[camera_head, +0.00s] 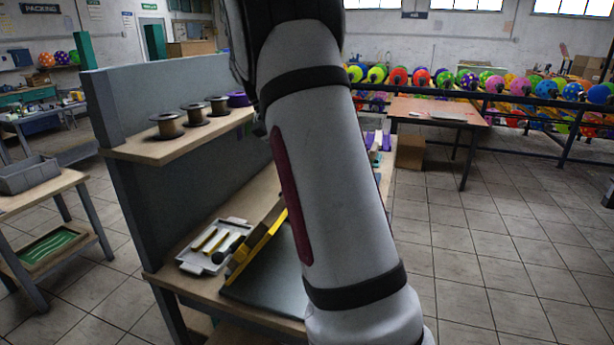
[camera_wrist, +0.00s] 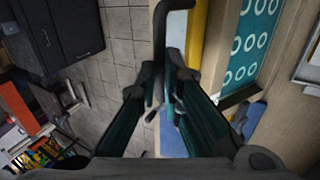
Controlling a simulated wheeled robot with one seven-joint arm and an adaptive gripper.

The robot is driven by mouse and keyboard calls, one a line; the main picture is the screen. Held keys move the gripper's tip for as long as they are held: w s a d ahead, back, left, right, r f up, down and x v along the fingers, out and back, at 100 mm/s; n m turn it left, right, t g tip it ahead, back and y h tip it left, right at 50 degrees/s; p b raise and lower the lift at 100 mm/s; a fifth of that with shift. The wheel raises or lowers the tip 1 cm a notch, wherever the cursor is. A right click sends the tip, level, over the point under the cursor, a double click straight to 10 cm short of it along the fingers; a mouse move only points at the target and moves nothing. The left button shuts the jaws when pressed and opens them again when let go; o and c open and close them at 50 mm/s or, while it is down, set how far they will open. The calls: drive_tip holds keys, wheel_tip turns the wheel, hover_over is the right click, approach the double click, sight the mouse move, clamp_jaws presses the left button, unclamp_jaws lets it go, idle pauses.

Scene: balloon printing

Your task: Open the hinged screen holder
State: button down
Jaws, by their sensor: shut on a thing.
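The hinged screen holder's yellow frame (camera_head: 258,240) stands tilted above a dark base plate (camera_head: 262,282) on the workbench. My arm hides its right part in the head view. In the wrist view a yellow strip of the holder (camera_wrist: 197,30) runs beside a teal screen with white rings (camera_wrist: 258,40). A dark bent handle (camera_wrist: 159,45) comes down between my fingertips. My gripper (camera_wrist: 168,98) is shut on this handle. The gripper itself is hidden behind my arm in the head view.
A white tray with tools (camera_head: 213,246) lies left of the holder. Several spools (camera_head: 195,114) stand on the shelf (camera_head: 150,150) above. A wooden table (camera_head: 438,114) and balloon racks (camera_head: 560,118) are behind. The tiled floor (camera_head: 510,250) at right is clear.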

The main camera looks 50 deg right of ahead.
drive_tip(key=shift+w+a+f, duration=0.1)
drive_tip(key=shift+w+a, duration=0.25)
drive_tip(key=shift+w, duration=0.3)
drive_tip(key=shift+w+a, duration=0.35)
drive_tip(key=shift+w, duration=0.3)
drive_tip(key=c, duration=1.7)
unclamp_jaws()
drive_tip(key=shift+w+f, duration=0.1)
drive_tip(key=shift+w, duration=0.1)
drive_tip(key=shift+s, duration=0.1)
drive_tip(key=shift+s+d+r, duration=0.1)
drive_tip(key=shift+r, duration=0.15)
drive_tip(key=shift+v, duration=6)
drive_tip(key=shift+s+d, duration=0.1)
drive_tip(key=shift+d, duration=0.05)
